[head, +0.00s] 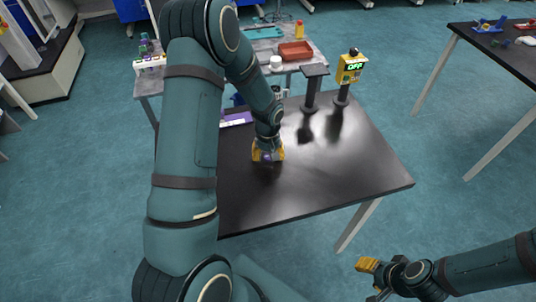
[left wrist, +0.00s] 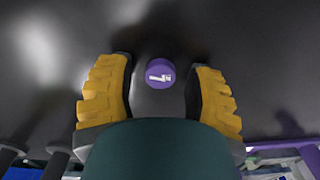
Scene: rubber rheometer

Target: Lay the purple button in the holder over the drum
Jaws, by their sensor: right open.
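The purple button (left wrist: 161,73), a small round disc with a white mark, lies on the black table in the left wrist view. My left gripper (head: 268,153) is low over the table in the head view. Its yellow fingers (left wrist: 160,95) stand open on either side of the button, with a gap on each side. In the head view a bit of purple shows between the fingers. My right gripper (head: 367,278) is open and empty, in front of the table at the lower right. I cannot make out the drum or its holder for sure.
On the black table (head: 350,185), a dark post with a flat top (head: 313,75) and a yellow box reading OFF (head: 351,68) stand at the back. Behind is a bench with a red-brown tray (head: 295,51). The table's right side is clear.

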